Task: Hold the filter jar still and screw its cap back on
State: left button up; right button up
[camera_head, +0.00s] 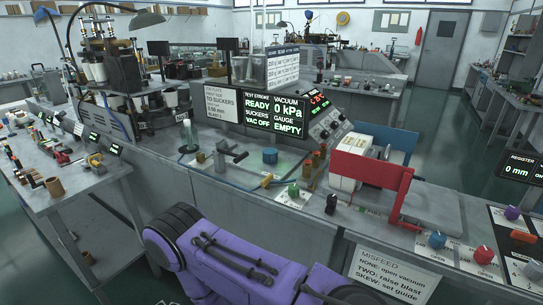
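I cannot surely pick out the filter jar or its cap at this size. Neither of my grippers shows in the head view. A large purple and black body part, which seems to be mine, fills the bottom centre and hides the bench front there.
A grey crank fitting (229,155) and a green knob (293,190) stand on the bench. A red bracket (372,172) rises beside a white stack (350,164). A lit display (272,111) reads 0 kPa. A cluttered side bench (62,180) is at left.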

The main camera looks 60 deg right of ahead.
aim_at(189, 135)
jog(key=z, duration=1.4)
